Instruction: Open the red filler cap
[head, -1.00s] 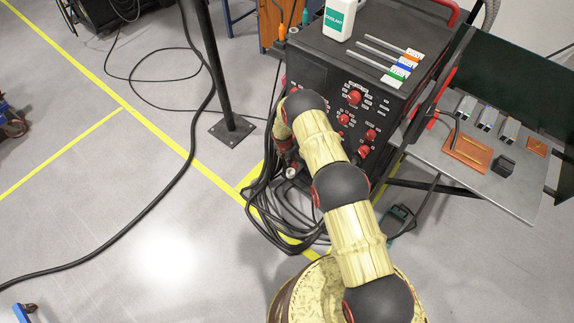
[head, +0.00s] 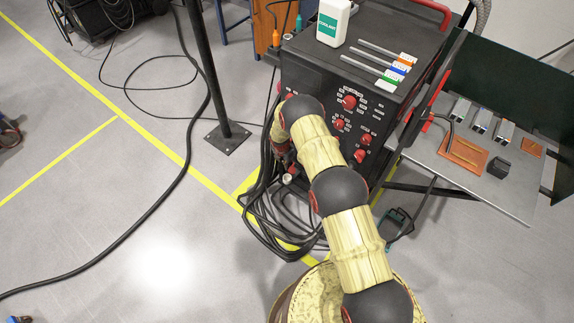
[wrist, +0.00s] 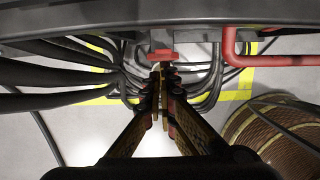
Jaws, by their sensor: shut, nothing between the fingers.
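In the wrist view a small red part (wrist: 162,54), which looks like the filler cap, sits under the dark edge of the machine, just beyond my fingertips. My gripper (wrist: 162,72) points at it with the fingers drawn together and nothing held. I cannot tell whether the fingertips touch the red part. In the head view my own arm covers the front left of the black machine (head: 318,85), and the cap cannot be made out there.
A white coolant bottle (head: 333,22) and several colour-tagged rods stand or lie on the machine. Black cables (head: 262,222) pile on the floor beside it. A dark post (head: 205,75) stands at left. A grey side table (head: 500,190) holds metal pieces. A red pipe (wrist: 229,50) runs right of my gripper.

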